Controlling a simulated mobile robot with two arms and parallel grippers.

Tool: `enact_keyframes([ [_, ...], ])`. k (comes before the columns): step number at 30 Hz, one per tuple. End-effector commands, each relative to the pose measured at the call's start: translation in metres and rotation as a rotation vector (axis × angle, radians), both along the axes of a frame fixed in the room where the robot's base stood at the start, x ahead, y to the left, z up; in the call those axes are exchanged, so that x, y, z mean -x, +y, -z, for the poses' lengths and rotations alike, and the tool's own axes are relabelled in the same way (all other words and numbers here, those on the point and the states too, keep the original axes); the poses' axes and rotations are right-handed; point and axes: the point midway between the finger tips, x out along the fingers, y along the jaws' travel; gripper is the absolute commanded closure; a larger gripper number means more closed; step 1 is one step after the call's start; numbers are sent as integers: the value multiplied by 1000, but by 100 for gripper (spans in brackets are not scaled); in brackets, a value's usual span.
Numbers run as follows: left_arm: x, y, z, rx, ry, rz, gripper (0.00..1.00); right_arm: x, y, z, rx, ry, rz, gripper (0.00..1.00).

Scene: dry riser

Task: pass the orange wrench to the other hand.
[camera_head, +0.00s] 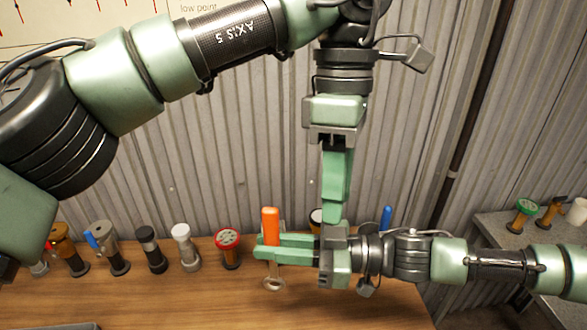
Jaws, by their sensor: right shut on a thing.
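The orange wrench (270,226) is upright, with its orange handle on top and a metal ring end at the bottom. My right gripper (270,247), reaching in from the right, is shut on it around the middle. Its fingers hide part of the wrench. My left gripper (334,212) points down from above, to the right of the wrench and apart from it. Its fingertips end close to the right gripper's body in the picture; I cannot tell if they touch. Its fingers are seen edge-on, so whether they are open or shut is unclear.
A wooden bench (210,300) carries a row of valves and fittings, including a red-topped one (228,247) and a white-topped one (186,247) left of the wrench. A grey side table (500,245) at right holds more parts. A corrugated wall (230,150) stands behind.

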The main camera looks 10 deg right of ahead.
Motion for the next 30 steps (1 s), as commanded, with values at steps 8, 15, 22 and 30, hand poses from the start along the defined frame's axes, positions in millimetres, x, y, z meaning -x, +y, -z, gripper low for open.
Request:
enact_keyframes([
  [8,-36,45,-7,-325,-311,-150,60,0,0,-1,-1,-1,-1,100],
  [15,-43,58,7,-360,-344,-171,60,0,0,-1,-1,-1,-1,100],
  [22,-46,74,47,-359,-339,-168,60,0,0,-1,-1,-1,-1,100],
  [30,-51,89,88,-357,-340,-167,60,0,0,-1,-1,-1,-1,100],
])
